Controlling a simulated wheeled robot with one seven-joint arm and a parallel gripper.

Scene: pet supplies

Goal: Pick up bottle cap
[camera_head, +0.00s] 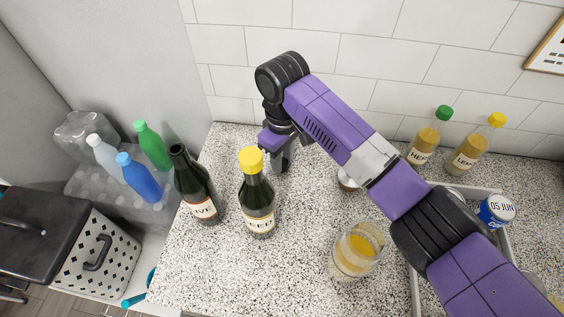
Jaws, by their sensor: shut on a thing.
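A yellow bottle cap (251,159) sits on the mouth of a dark green bottle (259,205) standing upright on the speckled counter, left of centre. My gripper (281,163) points down just right of the cap and behind the bottle's neck. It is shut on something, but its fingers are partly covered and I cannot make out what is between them. I cannot tell whether it touches the yellow cap. A second dark bottle (198,188) stands to the left with a bare, uncapped neck.
A glass of yellow liquid (359,249) and a small jar (347,181) stand right of the bottles. Two oil bottles (424,142) (470,151) and a blue-white can (496,210) are beyond my arm. A tiled wall (350,55) closes the back. The front counter is clear.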

